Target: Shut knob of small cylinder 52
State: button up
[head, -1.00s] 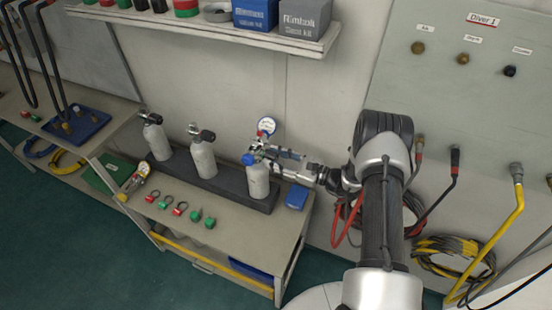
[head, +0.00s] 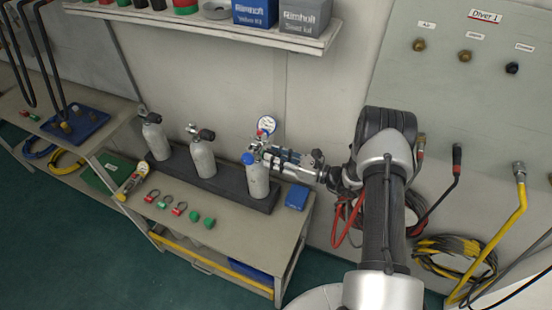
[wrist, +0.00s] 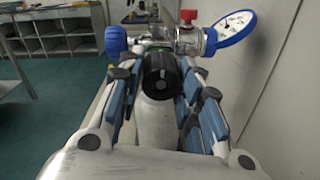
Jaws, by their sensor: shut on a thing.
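Three small grey cylinders stand in a dark rack (head: 225,190) on the bench; I cannot read any number on them. The right one (head: 257,184) carries a blue round cap (head: 248,158) and a white-faced gauge (head: 266,124). My gripper (head: 268,156) reaches it from the right at valve height. In the wrist view, its two blue-padded fingers (wrist: 160,72) are shut on the black knob (wrist: 158,76), which shows a small green mark. The pale cylinder body shows below the knob. The gauge (wrist: 236,27), a red knob (wrist: 188,16) and the blue cap (wrist: 116,40) are just beyond the fingertips.
The middle cylinder (head: 202,158) and left cylinder (head: 156,140) have dark knobs. Red and green rings and caps (head: 180,208) lie along the bench front, and a blue box (head: 297,196) at its right end. A shelf (head: 220,28) overhangs behind; the wall is close.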

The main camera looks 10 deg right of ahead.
jog(key=m, duration=0.8)
jog(key=shift+m, duration=0.4)
jog(key=m, duration=0.4)
jog(key=shift+g, duration=0.3)
jog(key=shift+m, duration=1.8)
jog(key=o, duration=1.1)
jog(key=v, duration=1.2)
jog(key=shift+w+d, duration=0.15)
